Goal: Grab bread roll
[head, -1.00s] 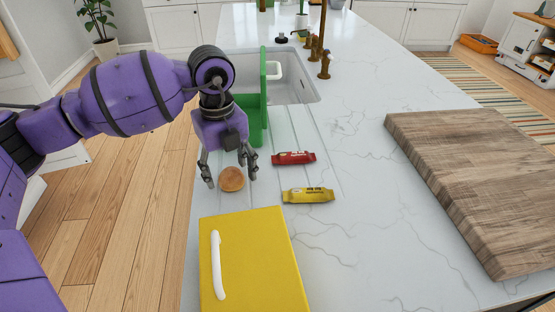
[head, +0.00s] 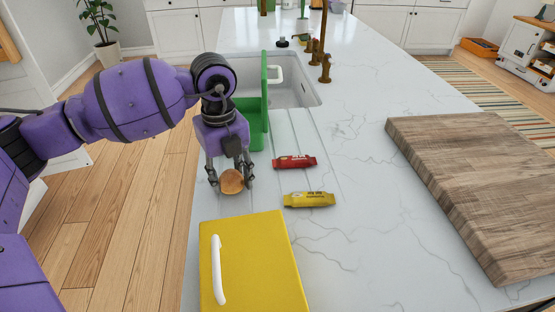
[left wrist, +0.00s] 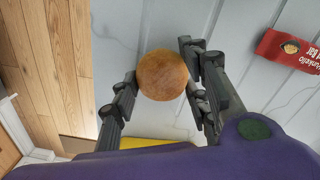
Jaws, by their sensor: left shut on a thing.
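The bread roll (head: 232,182) is round and golden brown, on the white marble counter near its left edge. It also shows in the left wrist view (left wrist: 162,75), between the two fingers. My left gripper (head: 231,184) comes from above and is shut on the roll, one finger on each side of it. In the left wrist view the left gripper (left wrist: 163,93) has its fingertips against the roll's sides. My right gripper is in neither view.
A red packet (head: 294,162) and a yellow packet (head: 309,200) lie to the right of the roll. A yellow box with a white handle (head: 262,262) stands in front. A green container (head: 256,120) is behind, by the sink (head: 298,93). A wooden board (head: 470,180) lies at right.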

